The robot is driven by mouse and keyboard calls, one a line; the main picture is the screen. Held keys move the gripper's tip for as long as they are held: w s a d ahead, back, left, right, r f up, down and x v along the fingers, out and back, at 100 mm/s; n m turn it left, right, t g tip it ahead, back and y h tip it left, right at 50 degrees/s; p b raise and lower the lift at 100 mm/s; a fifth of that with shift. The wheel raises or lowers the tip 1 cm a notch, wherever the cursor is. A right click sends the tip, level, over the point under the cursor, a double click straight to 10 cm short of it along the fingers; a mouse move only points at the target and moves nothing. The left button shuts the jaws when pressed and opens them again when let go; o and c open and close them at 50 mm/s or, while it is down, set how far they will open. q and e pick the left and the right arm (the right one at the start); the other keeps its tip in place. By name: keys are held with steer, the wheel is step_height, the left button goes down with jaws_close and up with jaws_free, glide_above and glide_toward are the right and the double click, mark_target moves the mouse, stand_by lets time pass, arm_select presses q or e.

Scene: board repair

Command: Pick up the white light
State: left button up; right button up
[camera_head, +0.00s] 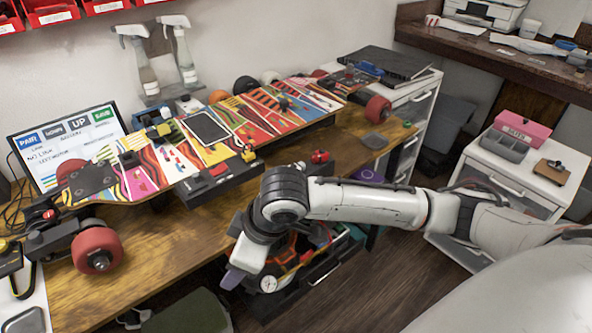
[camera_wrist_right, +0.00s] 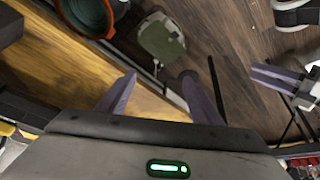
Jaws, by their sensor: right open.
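I cannot pick out the white light with certainty in either view. A small pale round item (camera_head: 270,77) stands behind the long colourful board (camera_head: 215,135), too small to identify. My right gripper (camera_head: 236,278) is low in front of the workbench, pointing down, with one purple-grey finger showing. In the right wrist view my right gripper (camera_wrist_right: 157,95) has its two fingers wide apart and nothing between them. Another gripper with purple fingers (camera_wrist_right: 275,78), likely my left, shows at the right edge of that view; its opening is unclear. It is not seen in the head view.
The wooden workbench (camera_head: 135,275) carries the board, red wheels (camera_head: 97,250) and a screen (camera_head: 70,145). An open drawer of tools (camera_head: 320,262) lies beneath my right arm. A green stool (camera_head: 185,312) is below the bench. A white cabinet (camera_head: 490,180) stands at right.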

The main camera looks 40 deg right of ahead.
steer(key=w+d+r+m+h, duration=0.1)
steer(key=w+d+r, duration=0.2)
steer(key=d, duration=0.3)
steer(key=w+d+r+m+h, duration=0.1)
steer(key=w+d+r+m, duration=0.1)
steer(key=w+d+r, duration=0.3)
steer(key=m, duration=0.4)
glide_toward(297, 166)
steer(key=shift+m+t+h, duration=0.3)
steer(key=x, duration=0.5)
steer(key=b+x, duration=0.1)
steer(key=x, duration=0.2)
steer(key=shift+s+a+f, duration=0.1)
steer(key=shift+a+f, duration=0.2)
steer(key=shift+f, duration=0.1)
steer(key=c, duration=1.2)
steer(key=shift+o, duration=0.2)
step_height(297, 166, up, 10)
steer(key=p, duration=0.1)
